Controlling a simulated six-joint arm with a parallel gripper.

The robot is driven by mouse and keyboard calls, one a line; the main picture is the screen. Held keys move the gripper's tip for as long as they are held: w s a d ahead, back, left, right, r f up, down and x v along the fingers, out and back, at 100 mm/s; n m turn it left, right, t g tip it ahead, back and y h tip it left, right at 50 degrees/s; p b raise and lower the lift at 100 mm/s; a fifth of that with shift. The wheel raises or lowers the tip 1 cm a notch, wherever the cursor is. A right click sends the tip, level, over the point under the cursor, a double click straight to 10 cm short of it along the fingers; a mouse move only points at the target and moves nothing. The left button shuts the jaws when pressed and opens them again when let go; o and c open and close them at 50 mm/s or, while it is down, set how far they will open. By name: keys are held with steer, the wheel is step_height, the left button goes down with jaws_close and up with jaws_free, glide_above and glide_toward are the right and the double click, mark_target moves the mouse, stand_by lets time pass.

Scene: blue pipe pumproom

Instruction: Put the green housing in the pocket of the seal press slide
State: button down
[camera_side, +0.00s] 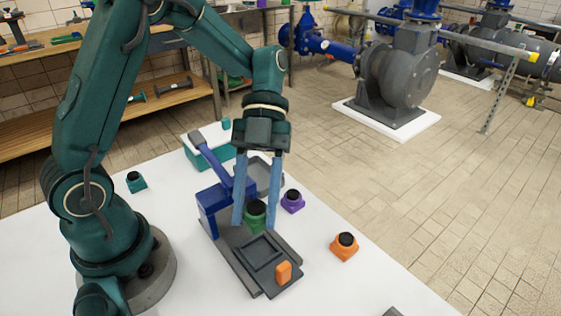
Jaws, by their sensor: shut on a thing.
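The green housing (255,224) has a black round top. It is between the two blue fingers of my gripper (255,218), which is shut on it and points straight down. The seal press has a blue frame (208,208) with a blue lever (216,162) and a dark grey base. Its slide (282,254) has a square, empty-looking pocket (262,252) and an orange knob (283,272) at the near end. The housing appears just behind the pocket in the picture, beside the blue frame. Its height above the press is hard to tell.
A purple housing (292,202) stands close right of my gripper. An orange housing (344,248) stands farther right and a teal one (136,182) at left. A grey tray (273,178) and a teal tray (226,158) lie behind.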

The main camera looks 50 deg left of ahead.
glide_toward(255, 265)
steer(key=shift+d+r+x, duration=0.15)
steer(key=shift+r+x, duration=0.05)
steer(key=shift+x, duration=1.1)
steer(key=shift+d+r+x, duration=0.15)
steer(key=shift+x, duration=1.15)
steer(key=shift+s+f, duration=0.25)
steer(key=shift+f, duration=0.35)
steer(key=shift+c, duration=1.7)
jaws_free()
